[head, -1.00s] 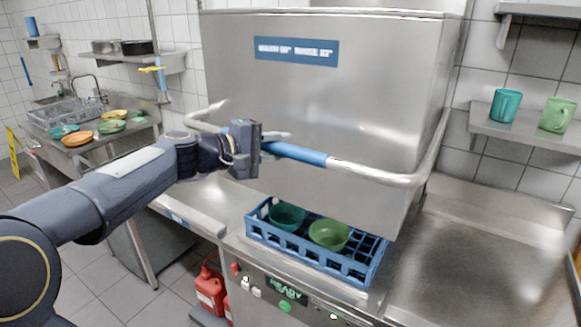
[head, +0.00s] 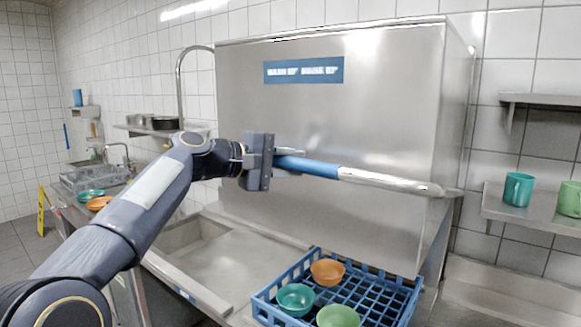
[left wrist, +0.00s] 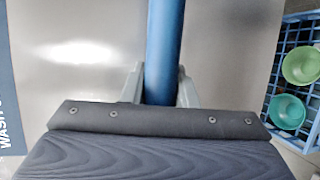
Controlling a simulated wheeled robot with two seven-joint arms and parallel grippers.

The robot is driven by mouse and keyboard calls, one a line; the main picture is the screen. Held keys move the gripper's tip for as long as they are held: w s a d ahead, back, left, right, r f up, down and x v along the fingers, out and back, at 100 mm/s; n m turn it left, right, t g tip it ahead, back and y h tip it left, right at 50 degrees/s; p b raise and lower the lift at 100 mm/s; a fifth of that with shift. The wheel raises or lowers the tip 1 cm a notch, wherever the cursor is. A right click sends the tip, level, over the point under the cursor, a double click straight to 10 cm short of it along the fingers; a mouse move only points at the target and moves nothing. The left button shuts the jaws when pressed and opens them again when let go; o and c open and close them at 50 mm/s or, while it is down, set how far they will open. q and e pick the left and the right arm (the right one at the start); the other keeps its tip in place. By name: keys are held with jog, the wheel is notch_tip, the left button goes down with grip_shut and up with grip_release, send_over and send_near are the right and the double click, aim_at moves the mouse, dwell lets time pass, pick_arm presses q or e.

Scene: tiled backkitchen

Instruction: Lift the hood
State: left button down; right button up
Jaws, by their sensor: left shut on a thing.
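My left gripper (head: 272,163) is shut on the blue sleeve. In the left wrist view the blue sleeve (left wrist: 165,50) runs between the two fingers. My right gripper is not in view.
Teal (head: 518,189) and green (head: 569,199) mugs stand on the right shelf (head: 535,213). A sink counter (head: 215,262) lies left.

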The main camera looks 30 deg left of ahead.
pick_arm(q)
jog(key=c, duration=1.1)
grip_release()
jog(key=shift+w, duration=0.1)
jog(key=shift+c, duration=0.2)
jog(key=b+v, duration=0.2)
jog(key=v, duration=0.5)
jog(key=shift+s+a+r, duration=0.1)
jog(key=shift+s+a, duration=0.1)
jog(key=shift+s, duration=0.25)
